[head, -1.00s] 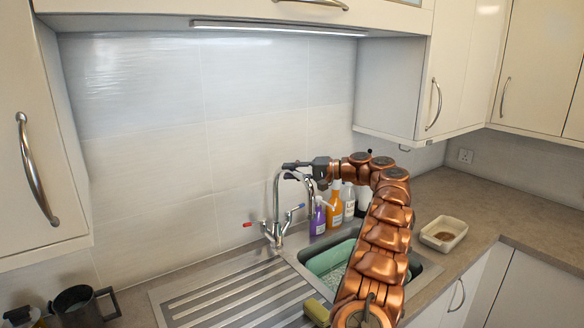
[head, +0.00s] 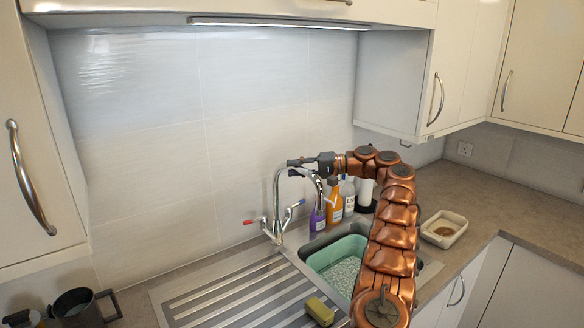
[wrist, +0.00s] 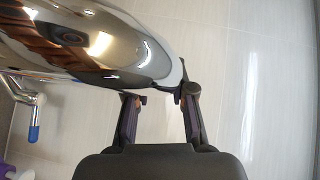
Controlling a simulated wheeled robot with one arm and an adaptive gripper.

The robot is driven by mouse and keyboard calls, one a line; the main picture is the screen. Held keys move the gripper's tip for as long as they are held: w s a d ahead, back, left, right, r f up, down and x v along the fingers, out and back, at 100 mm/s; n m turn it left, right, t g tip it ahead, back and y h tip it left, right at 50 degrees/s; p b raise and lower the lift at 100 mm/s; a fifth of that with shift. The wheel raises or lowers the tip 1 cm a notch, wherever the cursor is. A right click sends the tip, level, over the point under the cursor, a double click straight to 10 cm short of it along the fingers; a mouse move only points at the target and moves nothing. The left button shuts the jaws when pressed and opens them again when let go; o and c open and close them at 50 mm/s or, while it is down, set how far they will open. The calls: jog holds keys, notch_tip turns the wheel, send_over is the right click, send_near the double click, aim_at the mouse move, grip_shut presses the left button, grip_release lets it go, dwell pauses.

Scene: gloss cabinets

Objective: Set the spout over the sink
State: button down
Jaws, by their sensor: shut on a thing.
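The chrome tap spout (head: 277,196) rises behind the sink and arches to the right. Its outlet end hangs in front of the purple bottle, near the sink's back left edge; I cannot tell exactly what lies below it. My gripper (head: 292,166) is shut on the upper part of the spout. In the wrist view the spout (wrist: 110,45) is a large shiny tube across the top left, at the fingertips of my gripper (wrist: 160,97). The sink (head: 315,243) holds a green basin (head: 335,250) and is partly hidden by my arm.
A purple bottle (head: 317,222), an orange bottle (head: 333,203) and a pale bottle (head: 348,195) stand behind the sink. A yellow-green sponge (head: 319,311) lies at the drainer's right. A white dish (head: 444,229) sits on the right counter. A dark mug (head: 78,307) stands at left.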

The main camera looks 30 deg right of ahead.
dwell(0.4)
jog(key=shift+f, duration=0.15)
jog(key=shift+r, duration=0.2)
jog(key=shift+d, duration=0.1)
jog(key=c, duration=1)
grip_release()
jog(key=shift+f, duration=0.1)
